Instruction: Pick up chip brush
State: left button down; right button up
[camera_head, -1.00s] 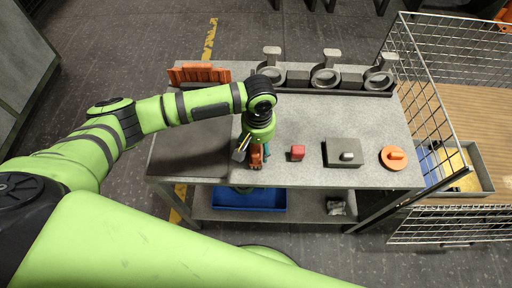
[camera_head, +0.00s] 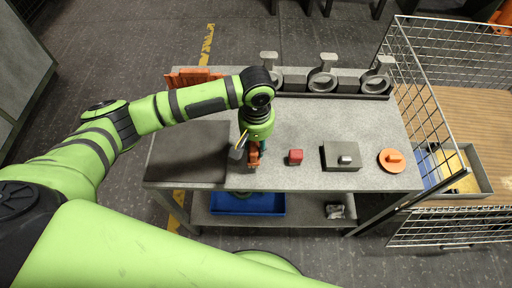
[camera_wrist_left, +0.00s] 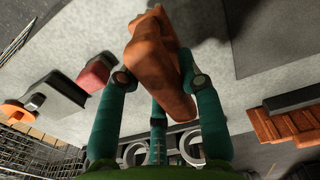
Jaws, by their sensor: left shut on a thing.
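The chip brush, an orange-brown piece (camera_head: 253,156), is at the front of the grey table, left of a red block. My left gripper (camera_head: 256,147) is above it, pointing down. In the left wrist view the teal fingers (camera_wrist_left: 160,82) are closed around the brush (camera_wrist_left: 152,50), one finger on each side and one below. My right gripper is not in view.
On the table (camera_head: 300,118) are a red block (camera_head: 295,157), a grey box with a knob (camera_head: 341,157), an orange disc (camera_head: 391,160), an orange slatted piece (camera_head: 195,77) and a rack of grey castings (camera_head: 322,80). A dark mat (camera_head: 190,152) lies left. A wire cage (camera_head: 440,100) stands right.

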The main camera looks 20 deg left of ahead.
pick_arm(q)
jog(key=w+d+r+b, duration=0.2)
jog(key=w+d+r, duration=0.2)
jog(key=d+r, duration=0.3)
jog(key=d, duration=0.3)
jog(key=shift+w+d+r, duration=0.3)
jog(key=shift+d+r, duration=0.05)
